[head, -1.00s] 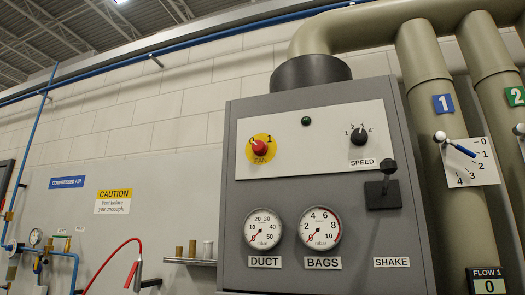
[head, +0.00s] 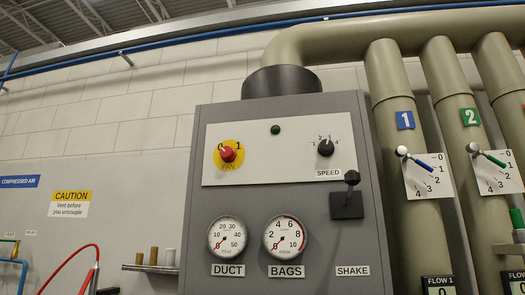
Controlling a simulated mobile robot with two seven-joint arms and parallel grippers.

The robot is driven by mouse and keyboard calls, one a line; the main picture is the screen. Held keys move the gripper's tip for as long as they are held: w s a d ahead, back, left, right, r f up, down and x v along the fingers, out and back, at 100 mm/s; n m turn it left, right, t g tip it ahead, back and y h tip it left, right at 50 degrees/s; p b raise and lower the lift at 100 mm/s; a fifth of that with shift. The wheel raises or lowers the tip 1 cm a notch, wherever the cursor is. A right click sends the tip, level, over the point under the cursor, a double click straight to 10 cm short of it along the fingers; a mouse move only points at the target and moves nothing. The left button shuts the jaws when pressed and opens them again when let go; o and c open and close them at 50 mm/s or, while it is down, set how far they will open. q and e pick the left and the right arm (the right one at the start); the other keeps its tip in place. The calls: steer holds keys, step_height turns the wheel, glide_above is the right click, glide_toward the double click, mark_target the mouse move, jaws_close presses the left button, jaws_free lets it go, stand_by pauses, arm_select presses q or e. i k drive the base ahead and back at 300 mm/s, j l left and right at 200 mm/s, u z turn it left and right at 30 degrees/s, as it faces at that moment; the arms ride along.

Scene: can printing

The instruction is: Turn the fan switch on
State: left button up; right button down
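The fan switch (head: 227,154) is a red rotary knob on a yellow round plate marked 0 and 1, with FAN written below. It sits at the upper left of the light panel on the grey cabinet (head: 200,200). The knob's pointer seems to lean toward the 0, but it is too small to be sure. A dark green lamp (head: 275,130) on the panel looks unlit. Neither of my grippers is in view.
The panel also has a black SPEED knob (head: 326,147). Below are a black SHAKE lever (head: 347,195), a DUCT gauge (head: 227,236) and a BAGS gauge (head: 285,236). Pipes with numbered valve handles (head: 416,158) stand at right. A red hose (head: 70,262) hangs at lower left.

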mark_target(228, 153)
steer(key=i+j, duration=0.1)
steer(key=j, duration=0.35)
steer(key=j+u, duration=0.1)
steer(key=j, duration=0.3)
steer(key=i+j, duration=0.15)
steer(key=j, duration=0.3)
steer(key=i+j, duration=0.1)
steer(key=j, duration=0.3)
steer(key=k+u, duration=0.05)
